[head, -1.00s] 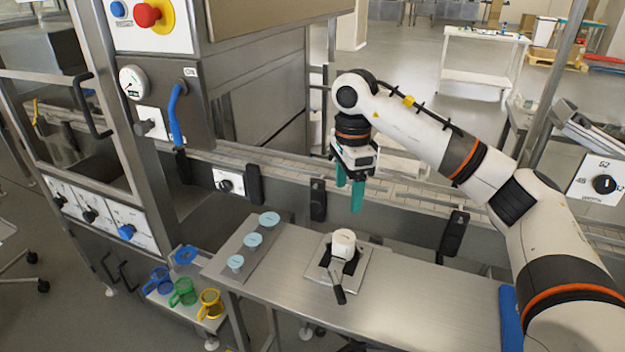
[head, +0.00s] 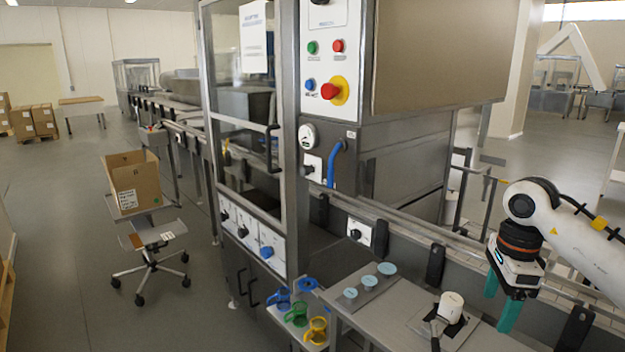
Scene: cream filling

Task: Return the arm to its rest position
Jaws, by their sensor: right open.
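My right arm comes in from the right edge. Its gripper (head: 502,303) points down with two green fingers apart. It is open and holds nothing. It hangs to the right of a white cylindrical container (head: 450,306), which sits on a small fixture (head: 424,318) with a black handle on the steel table. The gripper looks apart from the container. My left gripper is not in view.
Light-blue lids (head: 368,281) stand in a row on the table's left part. Blue, green and yellow (head: 316,331) ring-shaped items sit on a lower shelf. The machine cabinet (head: 343,208) rises behind. A cardboard box (head: 131,183) rests on a wheeled chair at left.

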